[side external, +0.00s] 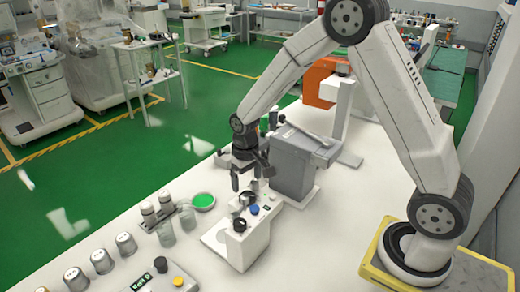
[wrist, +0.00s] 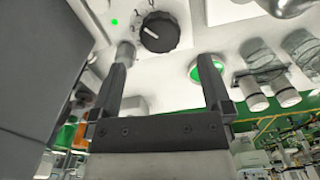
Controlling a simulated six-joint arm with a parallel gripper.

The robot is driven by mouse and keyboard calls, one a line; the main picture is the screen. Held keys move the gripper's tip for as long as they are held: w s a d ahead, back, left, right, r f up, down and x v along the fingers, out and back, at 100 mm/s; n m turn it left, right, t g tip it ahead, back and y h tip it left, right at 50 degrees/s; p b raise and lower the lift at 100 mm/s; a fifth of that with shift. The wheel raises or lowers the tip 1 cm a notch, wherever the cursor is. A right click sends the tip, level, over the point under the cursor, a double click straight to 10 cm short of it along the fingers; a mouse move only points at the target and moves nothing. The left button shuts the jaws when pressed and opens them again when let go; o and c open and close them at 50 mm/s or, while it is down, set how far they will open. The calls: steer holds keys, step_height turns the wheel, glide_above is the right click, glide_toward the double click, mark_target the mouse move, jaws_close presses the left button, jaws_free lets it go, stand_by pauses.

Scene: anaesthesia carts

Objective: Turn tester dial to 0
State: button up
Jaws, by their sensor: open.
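The tester (side external: 236,245) is a white box on the white bench, with black round parts, a blue button and a small green light on top. My gripper (side external: 251,176) hangs over the tester's far end. In the wrist view my gripper (wrist: 161,65) is open and empty, and the dial shows beyond the gap between its fingertips. I see no contact with the dial.
A green round dish (side external: 203,201) and metal-topped jars (side external: 157,208) stand left of the tester. A grey box (side external: 292,165) stands close behind it. A panel with a yellow button (side external: 178,281) lies at the front. Bare bench is to the right.

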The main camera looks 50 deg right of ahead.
steer(key=shift+f, duration=2.85)
steer(key=shift+c, duration=0.2)
steer(key=c, duration=1.2)
steer(key=shift+m, duration=1.5)
steer(key=o, duration=1.2)
steer(key=shift+o, duration=0.2)
steer(key=shift+r, duration=0.1)
steer(key=shift+r, duration=3.85)
